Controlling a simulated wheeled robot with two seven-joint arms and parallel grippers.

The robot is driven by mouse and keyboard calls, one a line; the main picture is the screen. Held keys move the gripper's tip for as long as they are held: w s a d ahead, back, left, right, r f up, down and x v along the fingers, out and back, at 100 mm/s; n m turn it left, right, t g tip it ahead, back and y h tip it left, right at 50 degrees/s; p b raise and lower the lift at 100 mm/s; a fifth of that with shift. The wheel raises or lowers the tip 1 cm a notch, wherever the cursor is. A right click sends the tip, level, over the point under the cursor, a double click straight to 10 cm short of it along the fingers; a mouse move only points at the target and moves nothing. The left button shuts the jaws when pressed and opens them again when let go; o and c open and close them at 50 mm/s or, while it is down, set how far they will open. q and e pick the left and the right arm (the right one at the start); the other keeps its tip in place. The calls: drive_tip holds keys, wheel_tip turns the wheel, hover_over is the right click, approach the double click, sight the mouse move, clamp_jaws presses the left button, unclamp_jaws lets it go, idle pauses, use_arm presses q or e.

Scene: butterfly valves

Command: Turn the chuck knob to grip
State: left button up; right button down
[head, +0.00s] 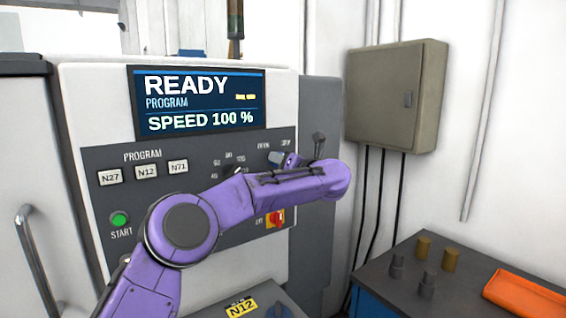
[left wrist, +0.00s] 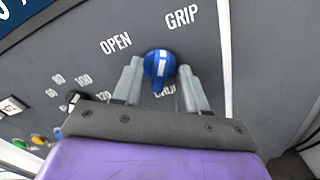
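The blue chuck knob (left wrist: 160,68) shows in the left wrist view on the grey control panel, with a white mark on its face. The mark runs nearly upright in the picture, between the OPEN label on the left and the GRIP label on the upper right. My left gripper (left wrist: 159,72) has one grey finger on each side of the knob, with a visible gap on both sides. It is open around the knob. In the head view my left gripper (head: 280,158) is at the panel below OPEN, and my purple arm hides part of this area. My right gripper is not in view.
The panel also holds a speed dial (left wrist: 73,98), program buttons (head: 146,171), a green start button (head: 119,219) and a red switch (head: 275,219). A display (head: 200,100) reads READY. A bench (head: 390,290) with several small cylinders and an orange tray (head: 525,295) stands right.

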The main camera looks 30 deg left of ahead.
use_arm(q)
drive_tip(key=shift+d, duration=0.1)
drive_tip(key=b+v, duration=0.4)
drive_tip(key=v, duration=0.6)
drive_tip(key=shift+d+b, duration=0.2)
drive_tip(key=shift+b, duration=0.15)
drive_tip(key=shift+s, duration=0.1)
